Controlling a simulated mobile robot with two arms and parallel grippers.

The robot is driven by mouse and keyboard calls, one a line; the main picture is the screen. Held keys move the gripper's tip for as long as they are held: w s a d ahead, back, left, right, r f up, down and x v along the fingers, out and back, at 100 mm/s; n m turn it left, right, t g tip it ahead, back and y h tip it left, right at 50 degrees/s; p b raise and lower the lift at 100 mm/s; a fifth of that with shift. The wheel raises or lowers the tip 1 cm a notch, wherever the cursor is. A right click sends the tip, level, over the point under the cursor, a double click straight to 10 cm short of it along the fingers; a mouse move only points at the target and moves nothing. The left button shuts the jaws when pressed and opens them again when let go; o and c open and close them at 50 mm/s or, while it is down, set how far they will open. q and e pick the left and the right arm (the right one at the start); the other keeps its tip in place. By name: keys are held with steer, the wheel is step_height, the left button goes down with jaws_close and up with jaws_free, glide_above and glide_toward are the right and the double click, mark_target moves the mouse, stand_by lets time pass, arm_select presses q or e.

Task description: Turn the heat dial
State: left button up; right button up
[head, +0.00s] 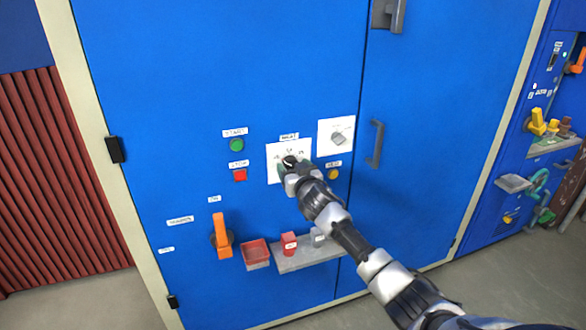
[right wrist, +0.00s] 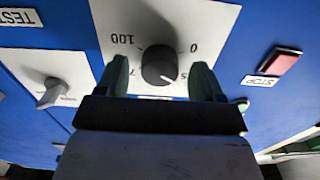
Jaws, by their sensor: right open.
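The heat dial is a round black knob (right wrist: 160,65) on a white plate marked with numbers such as 0 and 100, seen upside down in the right wrist view. In the head view the knob (head: 290,161) shows just beyond my right gripper (head: 289,167), on the blue cabinet's white plate (head: 274,150). In the right wrist view my right gripper (right wrist: 162,82) is open, one green finger on each side of the knob. Gaps show between the fingers and the knob. My left gripper is in neither view.
A second white plate with a grey switch (head: 338,139) is right of the dial. A green button (head: 237,145) and red button (head: 240,175) are left. An orange lever (head: 222,238), a red tray (head: 256,251) and a grey shelf (head: 300,258) are below. A door handle (head: 376,144) juts out.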

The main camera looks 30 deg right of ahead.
steer(key=shift+w, duration=0.3)
steer(key=shift+c, duration=0.5)
steer(key=c, duration=0.8)
steer(key=shift+n, duration=0.5)
steer(key=n+p, duration=0.1)
steer(key=n, duration=0.3)
steer(key=shift+d+n, duration=0.1)
steer(key=shift+n, duration=0.2)
steer(key=n+p, duration=0.1)
steer(key=n, duration=0.5)
steer(key=shift+n, duration=0.4)
